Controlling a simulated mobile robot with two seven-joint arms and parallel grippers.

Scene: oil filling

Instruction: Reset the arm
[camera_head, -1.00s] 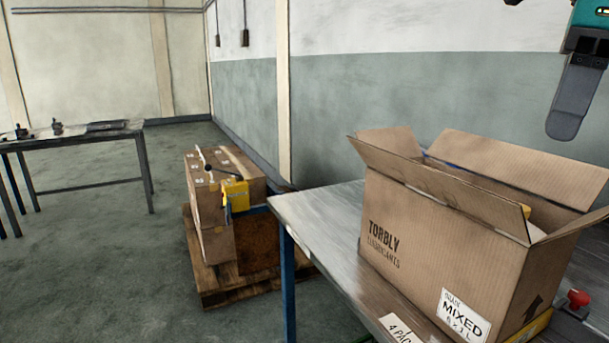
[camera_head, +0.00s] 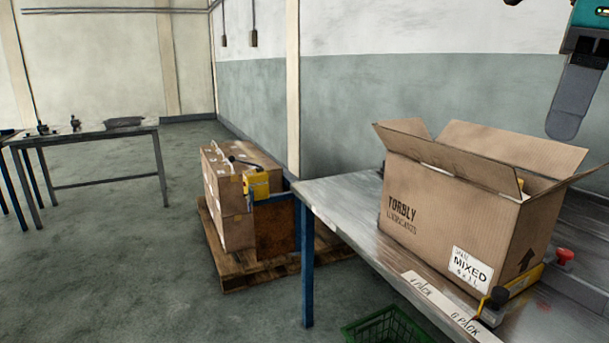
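My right gripper (camera_head: 567,128) hangs at the top right corner of the head view, against the grey-green wall. Its grey finger points down, beyond and above the open cardboard box (camera_head: 440,215). No object shows at its visible fingertip. The frame edge crops the teal arm part, and I cannot tell whether the fingers are open or shut. My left gripper is not in view.
The box stands, flaps open, on the metal table (camera_head: 338,212). A red knob (camera_head: 564,256) is beside it. A green basket (camera_head: 385,328) is below the table's front edge. A loaded pallet (camera_head: 240,272) and another table (camera_head: 100,139) stand left, with open floor between.

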